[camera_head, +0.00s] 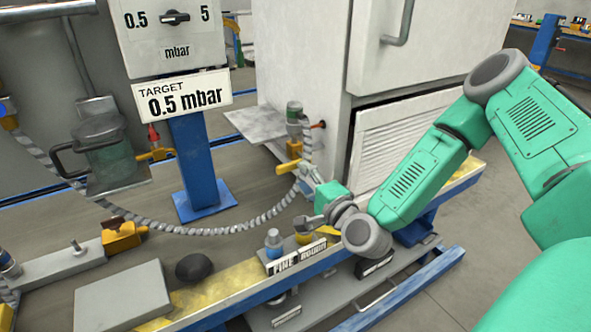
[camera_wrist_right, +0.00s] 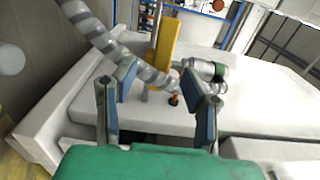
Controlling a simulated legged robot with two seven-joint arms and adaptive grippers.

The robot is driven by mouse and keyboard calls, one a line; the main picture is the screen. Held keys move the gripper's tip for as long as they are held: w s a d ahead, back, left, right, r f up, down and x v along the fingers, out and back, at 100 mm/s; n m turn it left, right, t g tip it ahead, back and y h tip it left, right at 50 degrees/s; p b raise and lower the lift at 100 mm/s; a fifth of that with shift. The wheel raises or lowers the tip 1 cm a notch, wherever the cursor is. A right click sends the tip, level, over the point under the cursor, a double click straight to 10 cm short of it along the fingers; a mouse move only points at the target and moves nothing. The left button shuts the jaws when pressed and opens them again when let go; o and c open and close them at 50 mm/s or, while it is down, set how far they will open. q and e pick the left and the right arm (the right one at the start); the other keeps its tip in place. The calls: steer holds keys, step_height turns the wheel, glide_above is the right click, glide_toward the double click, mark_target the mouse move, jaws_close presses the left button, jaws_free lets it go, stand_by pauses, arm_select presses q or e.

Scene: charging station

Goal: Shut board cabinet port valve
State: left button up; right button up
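The board cabinet (camera_head: 310,60) is the white box at the back, with a small port fitting (camera_head: 294,112) on its left side. A yellow valve handle (camera_head: 288,167) shows below the fitting, beside the end of a ribbed grey hose (camera_head: 215,230). My right gripper (camera_head: 312,190) is just below and right of the handle. In the right wrist view its two fingers (camera_wrist_right: 162,88) are apart, with the hose (camera_wrist_right: 145,72) crossing between and beyond them. The yellow handle (camera_wrist_right: 166,42) stands upright in that picture, ahead of the fingers; contact cannot be told. My left gripper is not in view.
A blue post (camera_head: 200,160) carries a dial box (camera_head: 172,35) and a "TARGET 0.5 mbar" sign (camera_head: 182,95). A grey ledge (camera_head: 258,123) juts from the cabinet. A grey block (camera_head: 122,293) and dark lump (camera_head: 193,267) lie at left.

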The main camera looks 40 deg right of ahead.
steer(key=s, duration=0.6)
steer(key=shift+s+a+f, duration=0.15)
steer(key=shift+s+a, duration=0.05)
steer(key=shift+s, duration=0.2)
steer(key=s+a+f+n+g+y+p, duration=0.2)
steer(key=s+a+f+n+g+y, duration=0.15)
steer(key=a+f+n+g, duration=0.2)
steer(key=s+a+f+n+g+y+p, duration=0.2)
steer(key=s+a+f+n+g, duration=0.2)
steer(key=a+f+n, duration=0.25)
steer(key=s+d+f+n+g+h+p, duration=0.1)
steer(key=s+f+n+g+h, duration=0.1)
steer(key=s+n+g, duration=0.2)
steer(key=s+d+f+n+g+h+p, duration=0.1)
steer(key=s+n+g, duration=0.3)
steer(key=s, duration=0.7)
steer(key=shift+s+f+h, duration=0.2)
steer(key=shift+f+h, duration=0.15)
steer(key=shift+f, duration=0.2)
